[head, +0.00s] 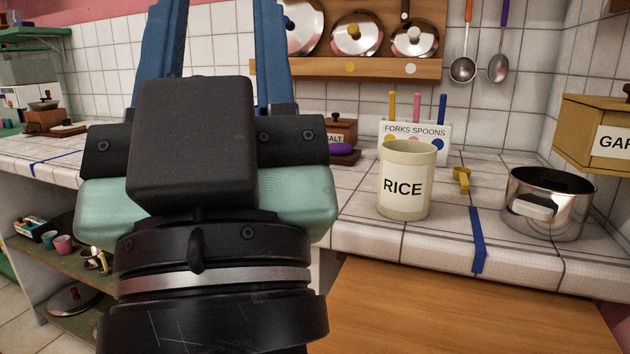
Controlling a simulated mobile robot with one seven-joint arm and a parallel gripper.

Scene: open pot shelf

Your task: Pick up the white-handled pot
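The pot (548,215) is a shiny steel pot with a dark inside and no lid on it. It stands upright on the white tiled counter (440,237) at the right. Its white handle (535,208) is on the near side, towards the left. My gripper (218,25) is in the left half of the view, pointing up and away. It is well to the left of the pot and apart from it. Its two blue fingers stand wide apart with only tiled wall showing between them. The fingertips are cut off by the top edge.
A cream RICE canister (405,180) and a small yellow object (461,180) stand left of the pot. A wooden box (592,130) is close to its upper right. Blue tape (478,240) crosses the counter. A rack with lids (357,35) and hanging ladles (480,68) are behind.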

